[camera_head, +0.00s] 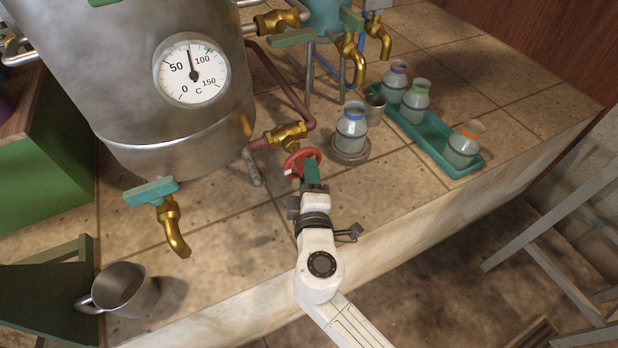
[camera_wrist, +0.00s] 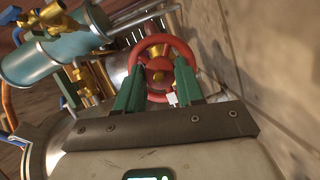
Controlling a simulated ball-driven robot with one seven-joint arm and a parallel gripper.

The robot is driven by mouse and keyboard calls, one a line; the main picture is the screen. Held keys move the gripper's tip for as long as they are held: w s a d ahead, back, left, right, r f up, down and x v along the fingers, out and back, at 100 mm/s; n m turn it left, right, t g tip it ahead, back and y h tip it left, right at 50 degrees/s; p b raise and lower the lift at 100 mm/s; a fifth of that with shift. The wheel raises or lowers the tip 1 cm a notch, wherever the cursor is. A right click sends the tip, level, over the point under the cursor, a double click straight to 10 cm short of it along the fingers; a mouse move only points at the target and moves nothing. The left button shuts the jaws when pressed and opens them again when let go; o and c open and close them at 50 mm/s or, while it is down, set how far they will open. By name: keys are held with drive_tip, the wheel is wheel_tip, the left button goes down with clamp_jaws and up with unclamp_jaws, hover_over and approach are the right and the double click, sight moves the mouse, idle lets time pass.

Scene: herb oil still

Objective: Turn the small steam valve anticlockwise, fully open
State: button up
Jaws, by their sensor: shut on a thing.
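The small steam valve has a brass body (camera_head: 286,136) and a red handwheel (camera_head: 303,154) on a copper-brown pipe low beside the still. In the wrist view my gripper (camera_wrist: 157,75) is shut on the handwheel, one finger at each side of the rim. In the head view my fingers hide part of the rim.
The steel still (camera_head: 170,120) with a dial gauge (camera_head: 192,70) stands left of the valve. A bottle with a blue collar (camera_head: 352,128) stands close right, near a green tray (camera_head: 440,141) of bottles. A metal jug (camera_head: 125,290) stands front left. Tiles in front are clear.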

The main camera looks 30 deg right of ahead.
drive_tip(key=o, duration=1)
drive_tip(key=shift+o, duration=0.2)
drive_tip(key=v, duration=1)
drive_tip(key=shift+s+a+p, duration=0.2)
drive_tip(key=shift+s+p, duration=0.15)
drive_tip(key=shift+s, duration=0.05)
